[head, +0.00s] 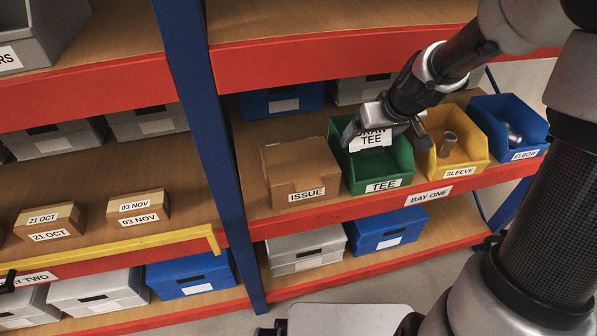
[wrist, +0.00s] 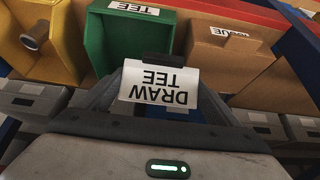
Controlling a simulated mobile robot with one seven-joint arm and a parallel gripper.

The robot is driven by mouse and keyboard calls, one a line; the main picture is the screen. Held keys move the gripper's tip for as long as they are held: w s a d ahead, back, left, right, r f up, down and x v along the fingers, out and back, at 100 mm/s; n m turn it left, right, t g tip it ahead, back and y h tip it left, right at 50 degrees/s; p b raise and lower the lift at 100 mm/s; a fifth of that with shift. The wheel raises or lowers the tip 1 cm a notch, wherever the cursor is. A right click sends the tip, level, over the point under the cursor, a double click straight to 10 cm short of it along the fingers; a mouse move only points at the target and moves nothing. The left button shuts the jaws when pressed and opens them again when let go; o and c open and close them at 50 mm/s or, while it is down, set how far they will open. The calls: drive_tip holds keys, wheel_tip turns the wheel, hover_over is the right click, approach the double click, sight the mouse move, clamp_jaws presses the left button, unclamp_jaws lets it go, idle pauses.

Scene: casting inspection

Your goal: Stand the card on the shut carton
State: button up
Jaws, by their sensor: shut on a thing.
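A white card reading "DRAW TEE" (head: 371,138) is held in my gripper (head: 385,133), above the green bin. It also shows in the wrist view (wrist: 160,86), upside down between the fingers. My gripper is shut on the card. The carton labelled "ISSUE" (head: 303,178) stands on the middle shelf just left of the green bin, and its top flaps look shut. In the wrist view the carton (wrist: 222,60) is to the right of the card. The card is apart from the carton.
Beside the carton are the green TEE bin (head: 385,180), the yellow SLEEVE bin (head: 460,158) and the blue ELBOW bin (head: 520,138). A blue upright (head: 200,110) stands left of the carton. The red shelf edge (head: 330,213) runs in front. Lidded boxes fill the lower shelf.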

drive_tip(key=s+a+b, duration=0.1)
drive_tip(key=a, duration=0.4)
drive_tip(key=s+a+f, duration=0.1)
drive_tip(key=s+a, duration=0.1)
drive_tip(key=a, duration=0.4)
drive_tip(key=s+a+b, duration=0.1)
drive_tip(key=s+a, duration=0.1)
drive_tip(key=a, duration=0.4)
drive_tip(key=shift+s+a+f+b, duration=0.2)
drive_tip(key=shift+f+b, duration=0.05)
drive_tip(key=shift+b, duration=0.05)
drive_tip(key=shift+a+f+b, duration=0.15)
drive_tip(key=shift+f+b, duration=0.85)
drive_tip(key=shift+f, duration=1.7)
